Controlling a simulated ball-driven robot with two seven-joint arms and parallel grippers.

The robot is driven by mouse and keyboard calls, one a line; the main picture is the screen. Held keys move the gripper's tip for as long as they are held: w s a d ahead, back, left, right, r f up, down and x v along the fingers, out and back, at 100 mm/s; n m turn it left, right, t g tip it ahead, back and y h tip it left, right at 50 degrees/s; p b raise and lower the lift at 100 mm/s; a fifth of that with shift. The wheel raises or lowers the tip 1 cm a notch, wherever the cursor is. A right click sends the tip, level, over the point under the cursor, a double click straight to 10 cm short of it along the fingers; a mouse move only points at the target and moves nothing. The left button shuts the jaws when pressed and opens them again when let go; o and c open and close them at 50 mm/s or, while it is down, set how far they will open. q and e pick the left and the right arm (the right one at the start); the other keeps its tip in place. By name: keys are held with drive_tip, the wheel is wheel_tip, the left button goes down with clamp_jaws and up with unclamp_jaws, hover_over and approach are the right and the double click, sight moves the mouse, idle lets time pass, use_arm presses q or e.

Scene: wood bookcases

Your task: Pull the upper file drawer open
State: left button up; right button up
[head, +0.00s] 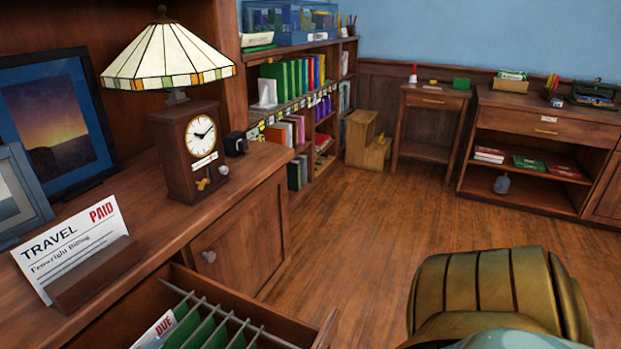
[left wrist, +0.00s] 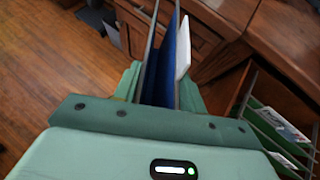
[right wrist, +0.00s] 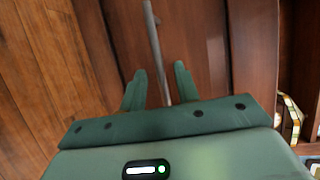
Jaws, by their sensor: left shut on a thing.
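An open drawer (head: 300,312) with green folders (head: 196,330) hung across thin metal rails shows at the bottom of the head view. A card marked DUE (head: 158,328) stands in it. An open drawer with green folders (left wrist: 262,122) and papers also shows at the right of the left wrist view. My left gripper (left wrist: 160,82) is shut on a flat blue thing (left wrist: 180,60) with a white edge beside it, perhaps a folder. My right gripper (right wrist: 159,80) has its fingers apart around a thin grey bar (right wrist: 155,45) before a wood front (right wrist: 185,35); contact is unclear. Neither gripper shows in the head view.
A TRAVEL card marked PAID (head: 75,245) stands in a wood holder (head: 92,275) on the cabinet top. A clock (head: 190,150), a lamp (head: 168,55) and framed pictures (head: 58,125) stand nearby. The wood floor (head: 370,220) is clear toward the far shelves.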

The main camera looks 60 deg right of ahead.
drive_tip(key=p+v, duration=0.2)
drive_tip(key=v, duration=1)
